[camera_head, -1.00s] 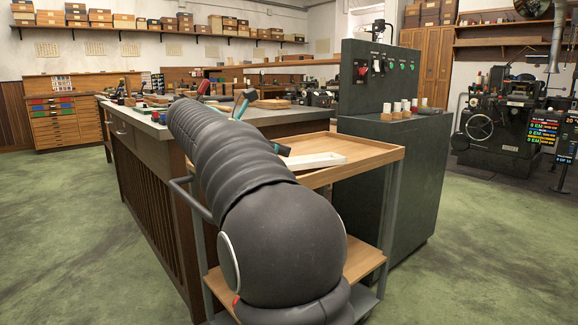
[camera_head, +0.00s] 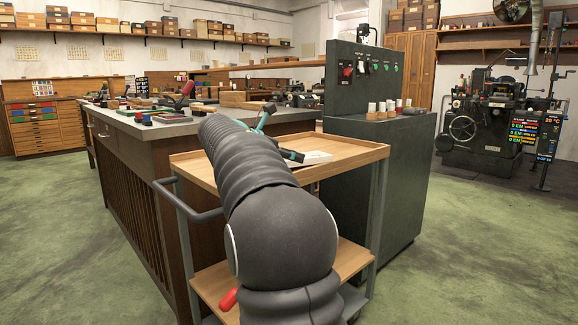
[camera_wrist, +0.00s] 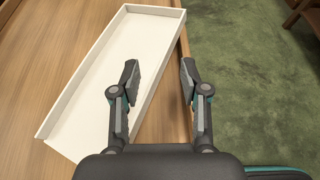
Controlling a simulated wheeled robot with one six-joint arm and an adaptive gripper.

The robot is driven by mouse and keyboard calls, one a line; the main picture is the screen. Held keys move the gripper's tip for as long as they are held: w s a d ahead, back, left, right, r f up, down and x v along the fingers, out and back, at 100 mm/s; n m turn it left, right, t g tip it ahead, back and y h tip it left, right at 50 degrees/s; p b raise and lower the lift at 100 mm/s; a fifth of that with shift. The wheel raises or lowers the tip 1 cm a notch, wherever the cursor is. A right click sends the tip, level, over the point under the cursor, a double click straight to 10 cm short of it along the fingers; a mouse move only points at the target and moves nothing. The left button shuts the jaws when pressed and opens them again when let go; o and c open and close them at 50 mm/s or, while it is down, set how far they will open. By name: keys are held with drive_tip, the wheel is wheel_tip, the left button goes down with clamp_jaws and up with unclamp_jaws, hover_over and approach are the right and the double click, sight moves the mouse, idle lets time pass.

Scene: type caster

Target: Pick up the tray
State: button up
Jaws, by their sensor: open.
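The tray (camera_wrist: 112,65) is a long, shallow white box with low walls and looks empty. It lies on the wooden top of a cart (camera_wrist: 32,45), near the cart's edge. In the head view the tray (camera_head: 318,157) shows only in part, behind my arm and gripper. I cannot tell how high the fingers are above the wall.
The cart's top (camera_head: 365,152) is otherwise mostly clear. A dark control cabinet (camera_head: 400,160) stands close at its right. A long workbench (camera_head: 125,120) with tools stands behind and left. Green floor (camera_head: 480,250) is open to the right.

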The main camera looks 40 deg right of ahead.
drive_tip(key=x, duration=0.2)
drive_tip(key=shift+d+f, duration=0.15)
drive_tip(key=shift+d, duration=0.25)
clamp_jaws()
